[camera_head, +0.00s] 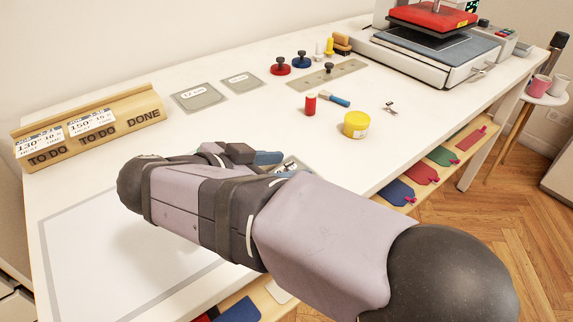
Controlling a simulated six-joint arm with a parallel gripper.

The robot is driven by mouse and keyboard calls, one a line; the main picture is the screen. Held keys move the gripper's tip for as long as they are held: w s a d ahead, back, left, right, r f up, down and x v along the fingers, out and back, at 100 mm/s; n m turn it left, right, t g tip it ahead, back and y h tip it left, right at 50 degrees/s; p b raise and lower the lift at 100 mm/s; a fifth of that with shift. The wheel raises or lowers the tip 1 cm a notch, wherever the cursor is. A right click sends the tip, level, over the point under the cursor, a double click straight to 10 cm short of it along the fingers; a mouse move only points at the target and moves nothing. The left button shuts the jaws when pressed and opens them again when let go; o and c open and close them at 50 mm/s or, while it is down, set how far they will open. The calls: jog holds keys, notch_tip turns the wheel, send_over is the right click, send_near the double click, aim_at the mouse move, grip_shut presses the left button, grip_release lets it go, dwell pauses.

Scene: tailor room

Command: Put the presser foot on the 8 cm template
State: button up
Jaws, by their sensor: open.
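The presser foot seems to be the small metal piece (390,107) on the white table, right of the yellow round tin. Two grey template cards lie at the back: the left card (186,103) seems to read 12 cm, and the right card's (231,87) number is too small to read. A third pale card-like piece (291,165) shows partly behind my arm; its label is hidden. My gripper (268,157) is open and low over the middle of the table, left of the presser foot and apart from it. My arm hides part of the gripper.
A red spool (310,104), a blue-handled tool (336,100) and a yellow tin (356,124) stand near the presser foot. A long metal plate (315,83) lies behind them. A heat press (430,55) stands at back right, a wooden label rack (92,137) at left.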

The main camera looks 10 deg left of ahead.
jog(key=p+v, duration=0.1)
jog(key=v, duration=1)
jog(key=shift+s, duration=0.1)
